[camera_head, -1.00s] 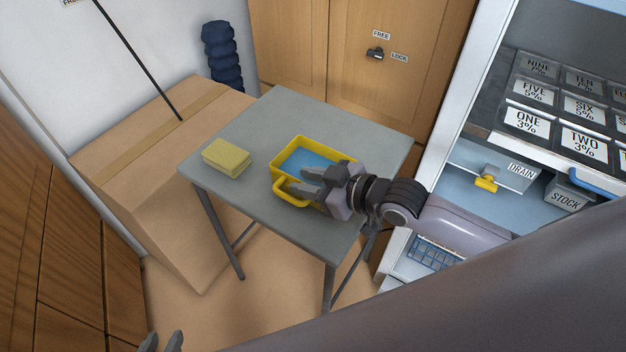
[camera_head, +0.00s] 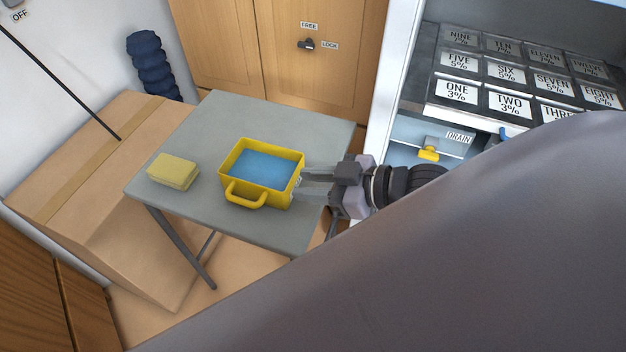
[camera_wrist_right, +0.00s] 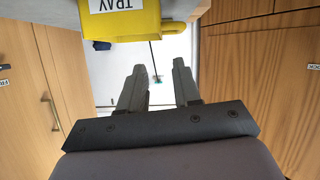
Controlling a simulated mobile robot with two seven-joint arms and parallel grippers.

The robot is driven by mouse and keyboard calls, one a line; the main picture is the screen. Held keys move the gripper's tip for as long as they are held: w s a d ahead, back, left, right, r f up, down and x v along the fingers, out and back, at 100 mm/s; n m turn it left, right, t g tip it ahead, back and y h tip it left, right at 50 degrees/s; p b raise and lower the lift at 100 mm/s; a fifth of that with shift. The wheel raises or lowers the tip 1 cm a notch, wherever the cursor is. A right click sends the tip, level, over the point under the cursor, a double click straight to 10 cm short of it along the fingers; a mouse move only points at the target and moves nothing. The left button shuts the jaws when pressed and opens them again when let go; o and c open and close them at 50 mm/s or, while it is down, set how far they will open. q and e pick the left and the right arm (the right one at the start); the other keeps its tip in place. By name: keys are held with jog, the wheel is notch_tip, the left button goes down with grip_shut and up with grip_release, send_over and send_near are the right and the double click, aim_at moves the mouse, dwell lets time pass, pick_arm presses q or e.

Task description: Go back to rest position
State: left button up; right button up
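My right gripper (camera_head: 304,182) is just right of a yellow tray (camera_head: 231,187) with a blue inside, which stands on a grey table (camera_head: 210,122). Its fingers point at the tray's right wall; in the head view I cannot tell whether they touch it. In the right wrist view the two fingers (camera_wrist_right: 157,75) are spread apart with nothing between them. The yellow tray (camera_wrist_right: 120,20), labelled TRAY, shows upside down at the top there. My left gripper is not in view. A large grey part of my own body hides the lower right of the head view.
A yellow sponge-like block (camera_head: 173,171) lies on the table left of the tray. A big cardboard box (camera_head: 65,195) stands left of the table. A cabinet with numbered bins (camera_head: 508,105) and a drain valve (camera_head: 428,153) is at right. Wooden doors (camera_head: 335,85) are behind.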

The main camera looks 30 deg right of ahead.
dwell(0.7)
jog(key=s+f+m+h+p, duration=0.6)
jog(key=s+f, duration=0.3)
jog(key=f, duration=0.1)
jog(key=shift+f+m+p, duration=0.3)
jog(key=shift+f+p, duration=0.1)
